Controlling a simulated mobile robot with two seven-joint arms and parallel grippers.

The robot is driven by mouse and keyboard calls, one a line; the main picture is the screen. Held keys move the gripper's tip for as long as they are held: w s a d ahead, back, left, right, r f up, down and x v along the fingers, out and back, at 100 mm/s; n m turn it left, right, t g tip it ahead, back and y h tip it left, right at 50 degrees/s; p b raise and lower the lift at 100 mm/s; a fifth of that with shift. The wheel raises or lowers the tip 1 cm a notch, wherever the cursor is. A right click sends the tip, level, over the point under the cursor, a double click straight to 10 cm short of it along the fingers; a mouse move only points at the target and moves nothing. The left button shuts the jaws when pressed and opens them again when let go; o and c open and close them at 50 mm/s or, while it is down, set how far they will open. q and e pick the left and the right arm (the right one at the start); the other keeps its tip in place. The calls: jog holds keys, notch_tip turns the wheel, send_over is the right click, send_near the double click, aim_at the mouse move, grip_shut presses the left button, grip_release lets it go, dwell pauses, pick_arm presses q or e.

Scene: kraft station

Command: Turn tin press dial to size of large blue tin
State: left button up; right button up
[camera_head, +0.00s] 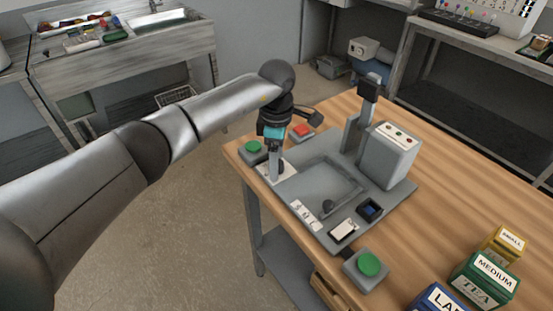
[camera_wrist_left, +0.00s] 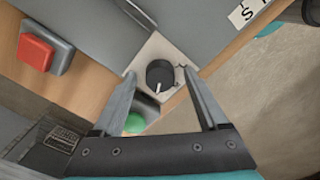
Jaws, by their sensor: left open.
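The tin press (camera_head: 325,188) is a grey machine on the wooden table. In the head view the gripper hides the knob. The large blue tin (camera_head: 437,300) is at the bottom edge, partly cut off. My right gripper is not in view.
A green button (camera_head: 253,147) and a red button (camera_head: 301,131) flank the gripper. Another green button (camera_head: 368,264) sits at the front. A green medium tin (camera_head: 484,282) and a yellow small tin (camera_head: 503,245) stand beside the blue one. The table's right side (camera_head: 460,190) is clear.

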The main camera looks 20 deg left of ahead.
pick_arm(q)
grip_shut()
dwell(0.5)
jog(key=n+p, duration=0.1)
jog(key=n, duration=0.5)
jog(key=shift+n, duration=0.3)
jog(key=n+p, duration=0.2)
jog(key=n, duration=0.3)
jog(key=shift+r, duration=0.1)
jog(key=n+p, duration=0.2)
jog(key=n, duration=0.4)
jog(key=shift+n, duration=0.4)
jog(key=n+p, duration=0.3)
jog(key=n, duration=0.2)
jog(key=shift+n, duration=0.4)
